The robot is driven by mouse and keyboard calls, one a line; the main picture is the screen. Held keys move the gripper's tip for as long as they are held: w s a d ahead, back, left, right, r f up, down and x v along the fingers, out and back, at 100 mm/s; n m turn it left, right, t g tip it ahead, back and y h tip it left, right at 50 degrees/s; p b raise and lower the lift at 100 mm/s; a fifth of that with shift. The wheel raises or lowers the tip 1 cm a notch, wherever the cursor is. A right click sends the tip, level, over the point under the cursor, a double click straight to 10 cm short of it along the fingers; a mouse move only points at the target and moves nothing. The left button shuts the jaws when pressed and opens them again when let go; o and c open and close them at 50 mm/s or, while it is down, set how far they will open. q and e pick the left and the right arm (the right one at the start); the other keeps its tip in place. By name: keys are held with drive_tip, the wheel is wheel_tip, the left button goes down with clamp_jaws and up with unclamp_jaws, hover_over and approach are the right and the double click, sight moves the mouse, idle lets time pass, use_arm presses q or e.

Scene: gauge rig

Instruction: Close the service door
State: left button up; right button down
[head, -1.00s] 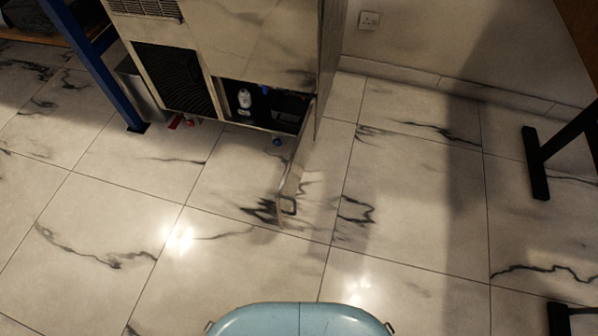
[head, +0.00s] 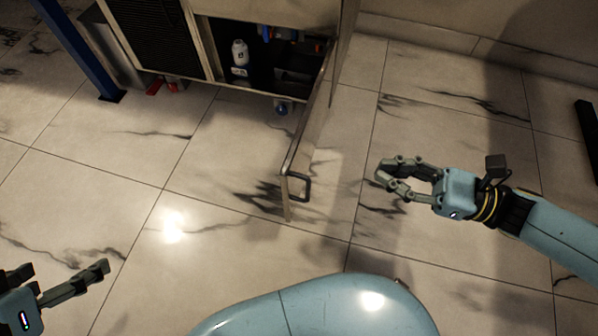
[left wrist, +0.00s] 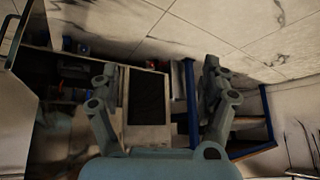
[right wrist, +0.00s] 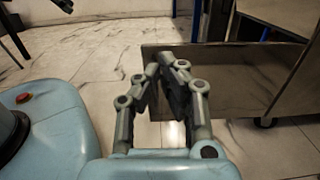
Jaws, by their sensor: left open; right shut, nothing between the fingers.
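The service door (head: 312,130) hangs open from the right side of the cabinet's lower compartment, sticking out over the floor and seen almost edge-on in the head view. Its handle (head: 306,187) is near the free edge. My right gripper (head: 378,178) is shut and empty, to the right of the door and apart from the handle. In the right wrist view its fingers (right wrist: 166,62) overlap a broad panel (right wrist: 225,80) that looks like the door. My left gripper (head: 68,268) is open and empty, low at the left. The handle also shows in the left wrist view (left wrist: 14,40).
The open compartment (head: 290,75) holds a white bottle (head: 240,56) and other dark items. A dark grille (head: 150,45) is beside it. A blue post (head: 85,50) stands at the left. The marble floor in front of the door is clear.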

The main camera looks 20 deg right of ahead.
wheel_tip(320, 180, down, 4)
drive_tip(key=b, duration=0.4)
approach(295, 159)
drive_tip(key=x, duration=0.6)
drive_tip(key=shift+w+a+r, duration=0.1)
drive_tip(key=shift+w+a, duration=0.25)
drive_tip(key=shift+a, duration=0.2)
use_arm(q)
wheel_tip(295, 159, down, 7)
drive_tip(key=s+t, duration=0.2)
drive_tip(key=shift+s+t, duration=0.25)
drive_tip(key=shift+t, duration=0.05)
use_arm(e)
drive_tip(key=shift+a, duration=0.1)
